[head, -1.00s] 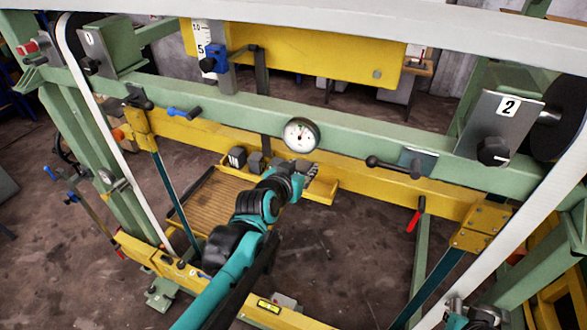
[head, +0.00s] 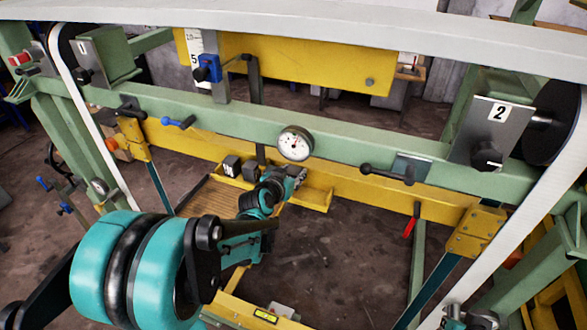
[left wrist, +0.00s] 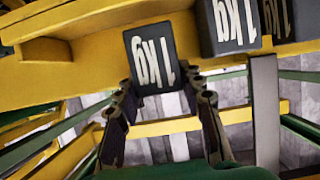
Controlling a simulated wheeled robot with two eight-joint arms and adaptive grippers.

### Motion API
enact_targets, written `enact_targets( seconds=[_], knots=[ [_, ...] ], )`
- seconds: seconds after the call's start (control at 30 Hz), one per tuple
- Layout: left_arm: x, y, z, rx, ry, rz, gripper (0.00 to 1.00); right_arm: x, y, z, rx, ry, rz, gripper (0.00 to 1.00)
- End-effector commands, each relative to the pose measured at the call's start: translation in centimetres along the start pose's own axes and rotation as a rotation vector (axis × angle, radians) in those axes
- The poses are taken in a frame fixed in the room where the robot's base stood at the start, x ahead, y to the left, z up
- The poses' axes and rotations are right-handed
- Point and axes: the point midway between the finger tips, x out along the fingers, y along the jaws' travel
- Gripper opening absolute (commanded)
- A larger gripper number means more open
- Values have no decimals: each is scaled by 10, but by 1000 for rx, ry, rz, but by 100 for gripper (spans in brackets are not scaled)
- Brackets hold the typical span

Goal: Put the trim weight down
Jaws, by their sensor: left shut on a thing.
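My left gripper (head: 295,176) is at the yellow shelf (head: 318,200) below the dial in the head view. In the left wrist view its two fingers (left wrist: 163,100) are shut on a dark trim weight (left wrist: 153,58) marked 1kg, whose lettering appears upside down. The held weight overlaps the yellow shelf in that view; I cannot tell whether it touches it. In the head view it is too small to make out clearly. My right gripper is not clearly seen.
Two other dark weights (head: 231,165) (head: 250,171) stand left of my gripper; they show at the upper right of the left wrist view (left wrist: 230,25). A green beam with a dial (head: 295,143) crosses above. A slatted wooden platform (head: 205,196) lies left.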

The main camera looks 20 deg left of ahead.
Motion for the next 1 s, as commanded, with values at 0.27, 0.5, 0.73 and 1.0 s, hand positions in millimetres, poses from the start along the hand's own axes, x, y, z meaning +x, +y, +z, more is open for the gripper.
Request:
enact_targets(
  seconds=[0.27,0.5,0.73,1.0],
  knots=[
    [8,0,19,-1,3,-1,0,-1,0,-1,0,0,0,0],
    [8,0,19,-1,3,-1,0,0,0,0,0,0,0,0],
    [9,0,22,0,0,0,47,2,0,1,0,0,0,0],
    [8,0,21,0,0,0,47,0,0,0,0,0,0,0]
  ],
)
